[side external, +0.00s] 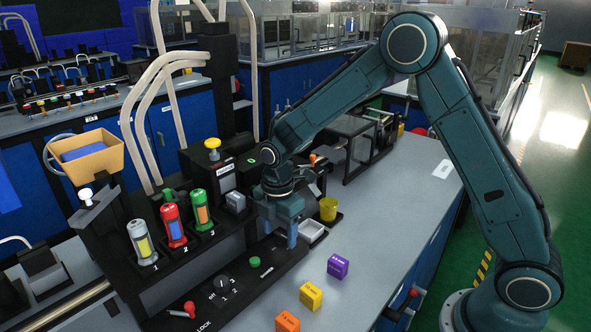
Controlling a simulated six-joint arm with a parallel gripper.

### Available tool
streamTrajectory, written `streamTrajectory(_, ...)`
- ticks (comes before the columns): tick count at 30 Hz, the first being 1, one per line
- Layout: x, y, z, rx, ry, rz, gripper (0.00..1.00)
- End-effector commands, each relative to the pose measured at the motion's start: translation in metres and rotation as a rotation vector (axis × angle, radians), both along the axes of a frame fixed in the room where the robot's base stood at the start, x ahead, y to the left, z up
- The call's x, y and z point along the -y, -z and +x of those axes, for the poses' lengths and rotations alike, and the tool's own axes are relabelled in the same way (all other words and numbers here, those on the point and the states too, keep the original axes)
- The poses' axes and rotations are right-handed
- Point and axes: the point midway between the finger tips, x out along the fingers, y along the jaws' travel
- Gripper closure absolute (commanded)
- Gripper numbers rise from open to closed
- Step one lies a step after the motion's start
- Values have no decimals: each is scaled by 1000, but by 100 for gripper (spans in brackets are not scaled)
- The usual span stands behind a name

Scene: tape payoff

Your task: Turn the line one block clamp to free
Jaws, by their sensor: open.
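My gripper (291,238) points down over the right end of the black control panel (205,262). Only part of its fingers shows, and nothing is seen held in them. Line numbers 1, 2 and 3 mark a yellow-windowed cylinder (142,243), a red cylinder (174,226) and a green-topped cylinder (201,211). The panel carries a black rotary knob (222,284) with labels around it, a green button (254,262) and a red-ended lever (189,308) near the word LOCK. I cannot tell which part is the line one block clamp.
Purple (338,266), yellow (311,295) and orange (287,321) blocks stand on the grey bench (390,235). Pale hoses (139,112) rise behind the cylinders.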

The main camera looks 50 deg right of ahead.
Motion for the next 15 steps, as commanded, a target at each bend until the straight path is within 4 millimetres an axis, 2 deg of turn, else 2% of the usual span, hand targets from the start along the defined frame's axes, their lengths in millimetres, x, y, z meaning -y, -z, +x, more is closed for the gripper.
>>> streamTrajectory(11, 0, 4, 0, -1, 0, 0, 42)
streamTrajectory(15, 0, 4, 0, 0, 0, 0, 69)
